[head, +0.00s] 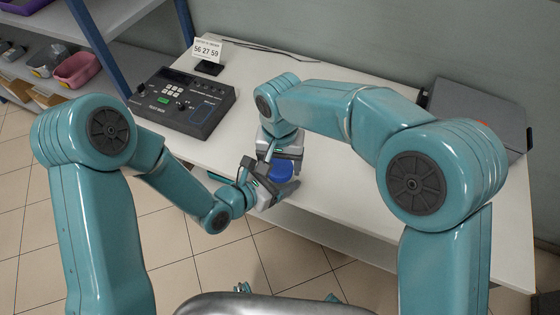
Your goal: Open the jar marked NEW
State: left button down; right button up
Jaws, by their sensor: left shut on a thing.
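A blue round thing (279,172), which looks like a jar's lid, shows between my two grippers near the front edge of the white table. The body below it is mostly hidden, and no NEW marking can be read. My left gripper (268,190) reaches in from the left and is shut on the jar, low at its side. My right gripper (279,158) comes down from above and behind, close over the blue lid. Its fingertips are small and overlap the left gripper, so I cannot tell whether it touches the lid or is shut.
A black control box (183,103) with buttons stands at the table's back left. A small display card (207,52) reading 56 27 59 stands behind it. A grey case (478,110) lies at the right. Shelves with bins (78,69) stand at far left.

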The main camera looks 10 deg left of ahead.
jog(key=shift+o, duration=0.9)
notch_tip(320, 180, up, 4)
jog(key=shift+r, duration=0.45)
jog(key=shift+c, duration=0.5)
notch_tip(320, 180, up, 3)
jog(key=m, duration=0.2)
jog(key=shift+m, duration=0.4)
notch_tip(320, 180, down, 8)
jog(key=shift+c, duration=0.3)
